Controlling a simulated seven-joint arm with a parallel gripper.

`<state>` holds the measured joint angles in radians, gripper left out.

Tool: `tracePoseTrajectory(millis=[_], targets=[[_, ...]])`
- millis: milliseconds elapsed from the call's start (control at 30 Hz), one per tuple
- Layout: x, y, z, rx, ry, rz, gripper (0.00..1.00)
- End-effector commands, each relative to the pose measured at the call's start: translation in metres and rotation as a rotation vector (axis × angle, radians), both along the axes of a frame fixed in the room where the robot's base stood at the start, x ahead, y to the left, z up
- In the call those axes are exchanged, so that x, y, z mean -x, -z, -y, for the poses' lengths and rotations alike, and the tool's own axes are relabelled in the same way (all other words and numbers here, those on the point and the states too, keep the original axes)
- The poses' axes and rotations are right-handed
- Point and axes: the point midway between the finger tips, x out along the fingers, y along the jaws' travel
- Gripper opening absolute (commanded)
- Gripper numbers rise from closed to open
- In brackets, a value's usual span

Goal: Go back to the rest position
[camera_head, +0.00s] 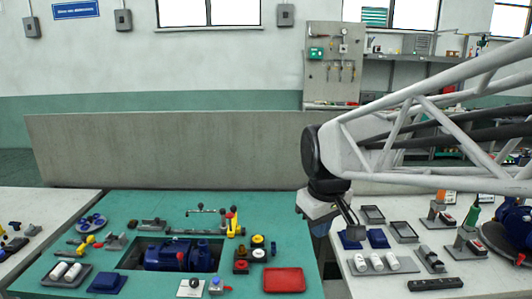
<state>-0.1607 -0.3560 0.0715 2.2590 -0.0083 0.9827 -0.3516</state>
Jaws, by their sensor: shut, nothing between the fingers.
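My gripper (352,229) shows right of the picture's middle at the end of my arm, which reaches in from the right. It points down and to the right, with its fingers shut and nothing between them. It hangs over the left part of the right-hand white bench (365,287), near two dark blue blocks (378,238). I cannot tell how high it is above them.
The green mat (250,285) holds a blue pump (172,256), a red tray (285,280) and valves. White cylinders (391,261) stand below my gripper on a grey tray. A grey panel (170,150) rises behind. Dark grey trays (403,231) lie to the right.

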Motion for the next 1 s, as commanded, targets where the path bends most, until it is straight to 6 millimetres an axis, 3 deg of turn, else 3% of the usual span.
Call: tracePoseTrajectory(millis=[300, 600, 800, 1000], targets=[[0.072, 0.023, 0.042, -0.033, 0.233, 0.020, 0.00], [0.133, 0.050, 0.068, -0.064, 0.438, 0.037, 0.00], [0.154, 0.062, 0.075, -0.076, 0.513, 0.044, 0.00], [0.159, 0.065, 0.077, -0.078, 0.530, 0.045, 0.00]])
